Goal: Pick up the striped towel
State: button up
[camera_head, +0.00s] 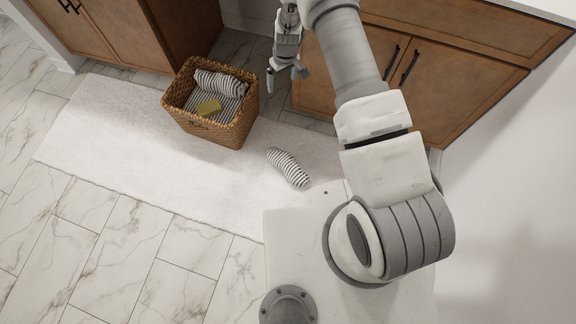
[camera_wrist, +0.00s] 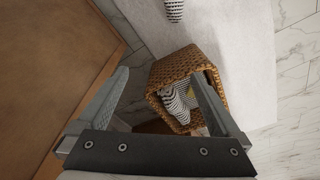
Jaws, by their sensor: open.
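A rolled black-and-white striped towel (camera_head: 288,168) lies on the pale rug. Its end shows at the top edge of the wrist view (camera_wrist: 174,9). The basket also shows in the wrist view (camera_wrist: 172,68), between and behind the fingers. My gripper (camera_head: 287,82) is open and empty, to the right of the basket in the head view. It is apart from the loose towel. In the wrist view both fingers (camera_wrist: 160,75) stand wide apart.
The white rug (camera_head: 110,135) spreads over marble-look tiles (camera_head: 120,235). Wooden cabinets (camera_head: 450,90) stand at the back right, close to my gripper, and another cabinet (camera_head: 110,30) stands at the back left. The rug around the loose towel is clear.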

jog(key=s+f+n+b, duration=0.15)
jog(key=s+f, duration=0.25)
jog(key=f, duration=1.1)
jog(key=g+b, duration=0.1)
jog(key=b, duration=0.2)
send_over(288, 162)
notch_tip(288, 162, down, 14)
jog(key=shift+n+h, duration=0.25)
jog(key=shift+h, duration=0.15)
jog(key=f+b, duration=0.2)
jog(key=f, duration=0.3)
jog(key=f+b, duration=0.2)
jog(key=f, duration=0.4)
jog(key=shift+s+b, duration=0.2)
jog(key=shift+b, duration=0.2)
jog(key=shift+w+f+b, duration=0.1)
jog(key=shift+f+b, duration=1.7)
jog(key=shift+f, duration=1)
jog(key=shift+c, duration=0.3)
jog(key=c, duration=1.2)
jog(key=shift+r, duration=0.1)
jog(key=shift+c, duration=0.2)
